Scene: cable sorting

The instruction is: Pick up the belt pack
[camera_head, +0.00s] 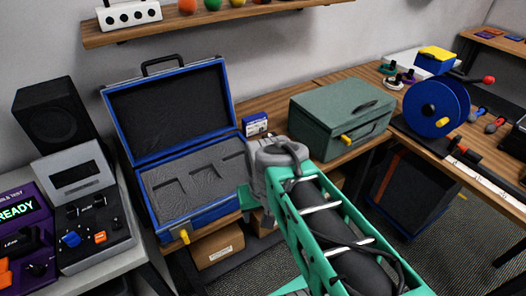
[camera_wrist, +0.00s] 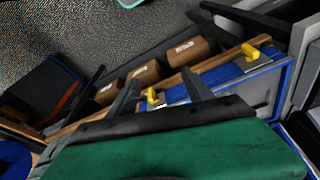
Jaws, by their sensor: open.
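I cannot make out a belt pack for certain in either view. In the head view my gripper (camera_head: 274,152) hangs in front of the right end of an open blue case (camera_head: 162,219); its fingers are not clear there. In the wrist view my gripper (camera_wrist: 160,77) shows two dark fingers spread apart with nothing held between them. Beyond them lies the blue front edge of the case (camera_wrist: 225,76) with yellow latches. The case's grey foam has cut-out recesses that look empty; its right end is partly hidden by my arm.
A green metal box (camera_head: 340,112) and a small blue-and-white box (camera_head: 256,124) stand on the bench right of the case. A blue reel (camera_head: 437,107) stands farther right. A test unit (camera_head: 78,188) and a speaker (camera_head: 52,115) stand left. Cardboard boxes (camera_head: 217,246) sit below.

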